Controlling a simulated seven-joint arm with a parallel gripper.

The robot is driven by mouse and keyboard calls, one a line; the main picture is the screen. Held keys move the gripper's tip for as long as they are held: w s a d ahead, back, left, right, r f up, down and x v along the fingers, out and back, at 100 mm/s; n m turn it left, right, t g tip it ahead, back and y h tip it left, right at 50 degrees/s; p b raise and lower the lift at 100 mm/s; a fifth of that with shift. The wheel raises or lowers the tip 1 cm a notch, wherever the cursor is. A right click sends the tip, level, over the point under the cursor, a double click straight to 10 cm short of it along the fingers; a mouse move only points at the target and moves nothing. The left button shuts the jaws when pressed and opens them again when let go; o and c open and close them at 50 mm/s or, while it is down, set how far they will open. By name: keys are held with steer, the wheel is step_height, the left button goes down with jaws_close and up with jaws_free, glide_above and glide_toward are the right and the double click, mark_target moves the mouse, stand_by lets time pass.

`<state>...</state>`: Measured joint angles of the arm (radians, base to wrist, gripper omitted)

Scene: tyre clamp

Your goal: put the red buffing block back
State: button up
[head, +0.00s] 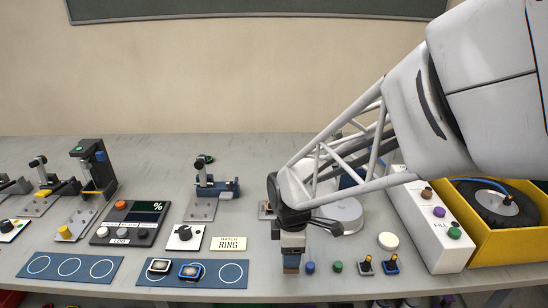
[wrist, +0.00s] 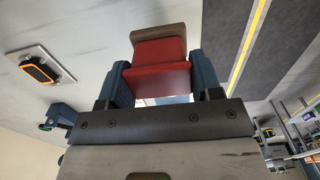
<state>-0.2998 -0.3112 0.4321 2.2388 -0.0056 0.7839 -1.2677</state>
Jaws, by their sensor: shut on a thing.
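The red buffing block (wrist: 160,72) with a brown-grey pad on its far end sits between the two blue fingers of my gripper (wrist: 158,80) in the wrist view. My gripper is shut on it. In the head view my gripper (head: 292,255) points down over the front part of the bench, right of the blue ring mat. Only a small brownish part of the block shows there, below the fingers. I cannot tell whether the block touches the bench. The arm and gripper hide part of the bench behind them.
Blue and green knobs (head: 310,267) and small plungers (head: 366,265) stand close right of my gripper. A blue mat (head: 230,273) with two watch-like pieces lies left. A "RING" card (head: 229,244), a white FILL box (head: 440,240) and a yellow tyre tray (head: 483,247) stand around.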

steer(key=w+a, duration=0.1)
steer(key=w, duration=0.2)
steer(key=w+a, duration=0.1)
steer(key=w, duration=0.3)
steer(key=w+a+f, duration=0.1)
steer(key=w, duration=0.2)
steer(key=shift+w, duration=0.3)
steer(key=shift+f, duration=1.8)
steer(key=o, duration=1)
steer(key=shift+f, duration=0.15)
steer(key=shift+c, duration=0.2)
step_height(320, 180, up, 12)
steer(key=shift+r, duration=0.2)
steer(key=shift+s, duration=0.1)
